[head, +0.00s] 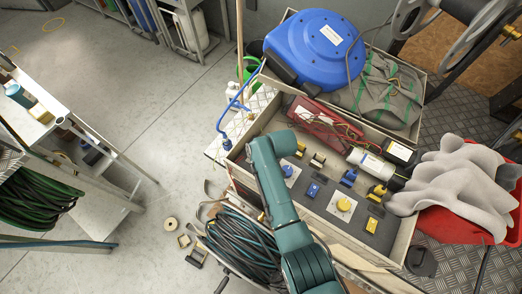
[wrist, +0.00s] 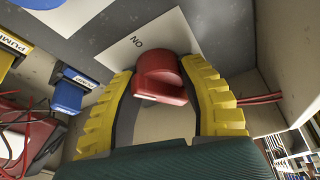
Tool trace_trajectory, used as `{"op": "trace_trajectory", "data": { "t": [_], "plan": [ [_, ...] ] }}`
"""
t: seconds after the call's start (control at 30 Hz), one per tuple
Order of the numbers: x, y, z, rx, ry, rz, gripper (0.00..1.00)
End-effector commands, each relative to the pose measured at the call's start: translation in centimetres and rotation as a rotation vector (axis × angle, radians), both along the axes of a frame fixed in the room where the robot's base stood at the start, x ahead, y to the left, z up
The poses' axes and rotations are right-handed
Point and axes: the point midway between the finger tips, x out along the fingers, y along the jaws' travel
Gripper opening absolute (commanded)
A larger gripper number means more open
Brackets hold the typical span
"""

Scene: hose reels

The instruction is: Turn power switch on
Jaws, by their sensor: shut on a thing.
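In the wrist view a red rotary knob (wrist: 158,72) sits on a white plate (wrist: 118,55). The word ON is printed on the plate beside the knob. My gripper (wrist: 163,88) has its two yellow ribbed fingers on either side of the knob, shut on it. In the head view the switch panel (head: 322,206) lies inside an open box, and my teal arm reaches over its left end. The arm hides the red knob and my fingers there.
In the wrist view a blue switch (wrist: 72,92) and a yellow switch marked PUMP (wrist: 12,50) are at left, and a box wall (wrist: 285,80) is at right.

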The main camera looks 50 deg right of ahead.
Motion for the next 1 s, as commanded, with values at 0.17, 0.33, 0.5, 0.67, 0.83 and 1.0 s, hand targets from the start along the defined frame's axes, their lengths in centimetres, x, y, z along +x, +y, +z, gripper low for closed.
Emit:
{"op": "trace_trajectory", "data": {
  "t": [0.17,0.33,0.5,0.67,0.83,1.0],
  "plan": [
    [-0.09,0.17,0.01,0.001,0.005,-0.157,0.06],
    [-0.05,0.14,-0.07,0.001,0.004,-0.293,0.06],
    [-0.05,0.13,-0.16,0.000,0.004,-0.398,0.06],
    [-0.08,0.09,-0.20,0.001,0.003,-0.465,0.06],
    [-0.11,0.09,-0.26,0.003,0.004,-0.504,0.06],
    [-0.13,0.09,-0.29,0.003,0.004,-0.516,0.06]
  ]
}}
